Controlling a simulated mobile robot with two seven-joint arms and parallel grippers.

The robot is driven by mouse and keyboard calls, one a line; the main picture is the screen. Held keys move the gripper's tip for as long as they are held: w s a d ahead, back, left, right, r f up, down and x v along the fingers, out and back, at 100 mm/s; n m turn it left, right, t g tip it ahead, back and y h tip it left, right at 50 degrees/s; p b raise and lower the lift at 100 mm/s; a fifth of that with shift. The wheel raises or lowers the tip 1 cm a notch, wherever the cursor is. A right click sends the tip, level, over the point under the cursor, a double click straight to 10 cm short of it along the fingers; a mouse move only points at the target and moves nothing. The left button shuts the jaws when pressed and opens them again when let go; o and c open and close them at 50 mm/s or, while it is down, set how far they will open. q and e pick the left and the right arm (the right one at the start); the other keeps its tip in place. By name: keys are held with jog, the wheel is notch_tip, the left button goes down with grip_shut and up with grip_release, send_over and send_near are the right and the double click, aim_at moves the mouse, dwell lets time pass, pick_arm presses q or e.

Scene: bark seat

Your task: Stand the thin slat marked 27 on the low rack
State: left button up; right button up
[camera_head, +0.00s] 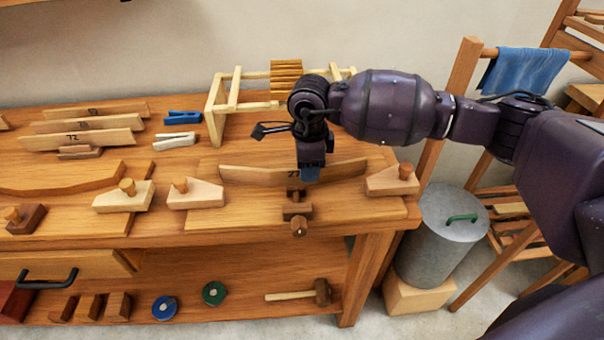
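The thin slat marked 27 (255,176) is a long, slightly bowed wooden strip standing on edge on a board on the bench. Pale wedge blocks are near its two ends, and a dark wooden clamp (297,209) is in front of its middle. My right gripper (310,174) points down over the slat just right of the number, its blue tip overlapping the slat. Whether its fingers are closed on the slat is hidden. A pale wooden rack (216,108) stands behind, partly covered by my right arm, with several yellow-brown slats (286,72) in it. My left gripper is not in view.
Other slats, one marked 72 (82,139), stand at the back left. A blue clip (183,117) and a white clip (176,141) lie left of the rack. A metal bin (438,235) stands right of the bench. A mallet (321,291) lies on the lower shelf.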

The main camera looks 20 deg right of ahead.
grip_shut()
jog(key=shift+r+p, duration=0.5)
jog(key=shift+r, duration=0.7)
jog(key=shift+r+p, duration=1.15)
jog(key=shift+r, duration=1.4)
pick_arm(q)
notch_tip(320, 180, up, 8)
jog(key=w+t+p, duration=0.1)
jog(key=p, duration=0.1)
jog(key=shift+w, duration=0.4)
pick_arm(e)
notch_tip(320, 180, up, 6)
jog(key=shift+f, duration=0.2)
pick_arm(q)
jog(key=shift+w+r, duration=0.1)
